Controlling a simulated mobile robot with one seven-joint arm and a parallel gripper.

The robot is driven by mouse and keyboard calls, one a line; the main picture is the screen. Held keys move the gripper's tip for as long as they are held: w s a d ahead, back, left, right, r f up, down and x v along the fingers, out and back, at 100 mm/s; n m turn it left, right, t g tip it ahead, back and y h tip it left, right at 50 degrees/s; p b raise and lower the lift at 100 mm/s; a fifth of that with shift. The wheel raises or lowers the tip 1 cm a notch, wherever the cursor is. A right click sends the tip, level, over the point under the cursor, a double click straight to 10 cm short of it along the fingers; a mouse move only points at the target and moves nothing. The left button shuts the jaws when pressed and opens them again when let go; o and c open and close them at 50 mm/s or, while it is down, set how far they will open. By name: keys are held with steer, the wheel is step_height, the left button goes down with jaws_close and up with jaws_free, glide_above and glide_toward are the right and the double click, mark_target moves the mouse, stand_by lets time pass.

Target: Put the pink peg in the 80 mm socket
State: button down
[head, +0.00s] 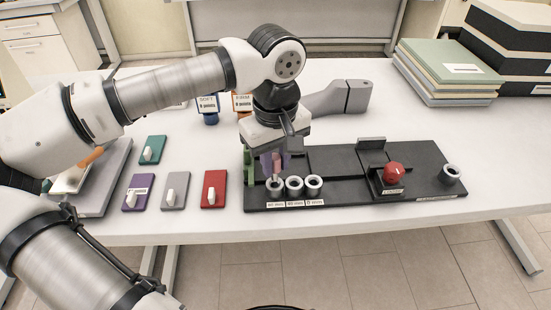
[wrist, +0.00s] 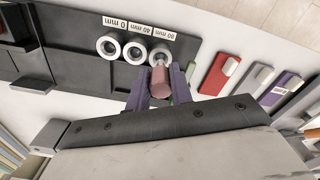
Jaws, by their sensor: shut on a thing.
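My gripper (head: 273,162) has purple fingers and is shut on the pink peg (wrist: 158,82), which also shows partly between the fingers in the head view. The peg's narrow tip points at the 80 mm socket (head: 275,190), the leftmost of three grey ring sockets in the head view. In the wrist view that socket (wrist: 161,52) is on the right of the row, under the 80 mm label, and the peg's tip overlaps its opening. I cannot tell whether the tip is inside or just above it. The 40 mm socket (head: 294,184) and 0 mm socket (head: 314,183) look empty.
Stacked sheets (head: 450,72) stand at the back right.

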mark_target(275, 171)
steer(key=shift+f+b, duration=1.85)
steer(key=shift+b, duration=0.2)
steer(key=c, duration=1.2)
jaws_free()
steer(key=shift+o, duration=0.2)
step_height(275, 171, up, 14)
steer(key=shift+f+b, duration=0.1)
steer(key=shift+b, duration=0.3)
